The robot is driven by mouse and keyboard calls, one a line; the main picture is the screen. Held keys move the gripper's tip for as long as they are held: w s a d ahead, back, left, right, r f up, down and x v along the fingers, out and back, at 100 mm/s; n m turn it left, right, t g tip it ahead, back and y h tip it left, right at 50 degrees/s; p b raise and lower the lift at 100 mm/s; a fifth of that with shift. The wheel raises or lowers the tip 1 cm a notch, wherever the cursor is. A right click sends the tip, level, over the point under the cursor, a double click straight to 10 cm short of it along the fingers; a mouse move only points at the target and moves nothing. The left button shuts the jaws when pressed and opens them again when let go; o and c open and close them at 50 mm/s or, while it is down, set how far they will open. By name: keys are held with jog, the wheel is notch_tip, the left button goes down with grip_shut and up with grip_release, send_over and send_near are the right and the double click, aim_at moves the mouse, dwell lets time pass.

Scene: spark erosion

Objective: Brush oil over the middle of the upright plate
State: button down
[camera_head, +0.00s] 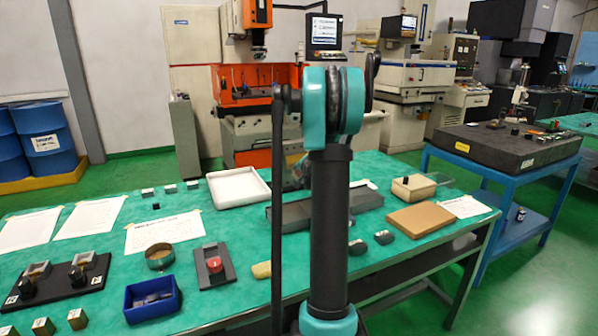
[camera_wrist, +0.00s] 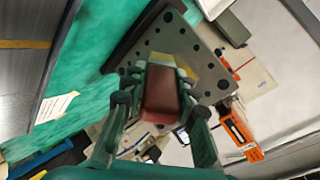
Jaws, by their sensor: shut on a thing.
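My gripper (camera_wrist: 158,100) is shut on a brush with a dark red handle (camera_wrist: 162,92) in the wrist view. Pale yellow shows at the brush's far end, probably its bristles. Beyond it is a grey plate (camera_wrist: 168,38) with several round holes. The brush end overlaps the plate's lower part in this view; I cannot tell whether they touch. In the head view my own arm hides the plate, and the brush cannot be made out. A round, shallow tin (camera_head: 160,256) stands on the green table at the left; its contents are unclear.
On the green table (camera_head: 225,225) lie a long dark grey block (camera_head: 350,200), a white tray (camera_head: 238,187), a blue bin (camera_head: 151,299), a brown board (camera_head: 420,220) and paper sheets (camera_head: 165,231). A blue stand (camera_head: 525,185) with a dark slab is at the right.

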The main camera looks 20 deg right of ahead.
jog(key=shift+w, duration=0.1)
dwell(0.3)
jog(key=w, duration=0.8)
jog(key=shift+w+a, duration=0.1)
jog(key=shift+w, duration=0.4)
dwell(1.0)
jog(key=shift+d, duration=5.95)
jog(key=a, duration=1.2)
